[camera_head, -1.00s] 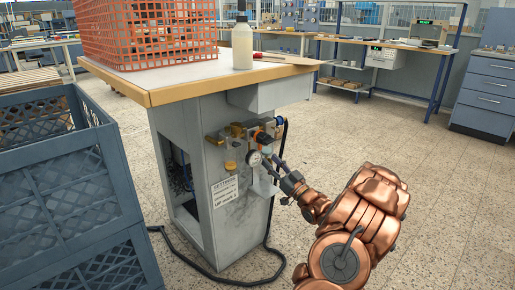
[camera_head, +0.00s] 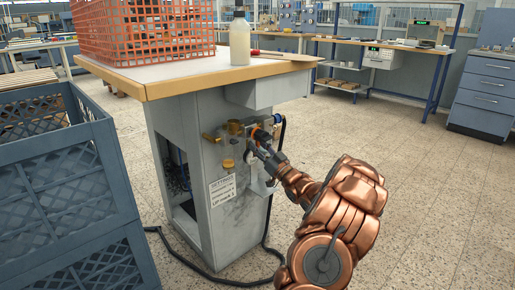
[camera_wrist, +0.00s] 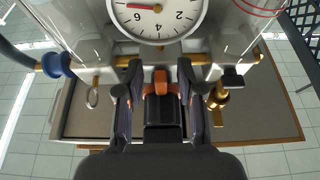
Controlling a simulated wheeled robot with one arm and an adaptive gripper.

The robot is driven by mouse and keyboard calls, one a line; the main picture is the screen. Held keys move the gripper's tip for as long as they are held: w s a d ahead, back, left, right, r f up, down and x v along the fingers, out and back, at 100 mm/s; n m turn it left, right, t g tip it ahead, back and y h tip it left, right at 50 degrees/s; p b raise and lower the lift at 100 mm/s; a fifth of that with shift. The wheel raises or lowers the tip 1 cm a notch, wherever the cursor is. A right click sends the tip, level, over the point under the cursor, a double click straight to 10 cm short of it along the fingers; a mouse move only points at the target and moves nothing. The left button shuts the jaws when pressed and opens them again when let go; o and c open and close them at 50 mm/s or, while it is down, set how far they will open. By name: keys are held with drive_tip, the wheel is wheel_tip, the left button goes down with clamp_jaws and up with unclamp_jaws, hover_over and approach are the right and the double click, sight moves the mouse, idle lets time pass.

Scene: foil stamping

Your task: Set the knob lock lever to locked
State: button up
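A pressure unit (camera_head: 232,127) with brass and grey parts is mounted on the grey pedestal under the table. In the wrist view, a black knob (camera_wrist: 163,112) with an orange piece (camera_wrist: 161,78) at its far end sits between my gripper's fingers (camera_wrist: 160,92). The orange piece looks like the lock lever, but its setting cannot be read. The fingers stand apart on both sides of the knob, with visible gaps. In the head view my gripper (camera_head: 261,150) is at the front of the unit and hides much of it.
A white dial gauge (camera_wrist: 157,14) is just beyond the fingers. A brass fitting (camera_wrist: 219,97) and a metal ring (camera_wrist: 92,97) flank them. A label (camera_head: 223,190) is on the pedestal (camera_head: 232,235). Blue crates (camera_head: 65,180) stand left; a black cable lies on the floor.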

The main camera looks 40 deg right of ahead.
drive_tip(key=shift+c, duration=0.3)
clamp_jaws()
drive_tip(key=shift+a, duration=0.25)
drive_tip(key=shift+d, duration=0.1)
drive_tip(key=shift+m+p, duration=0.3)
drive_tip(key=shift+p, duration=0.05)
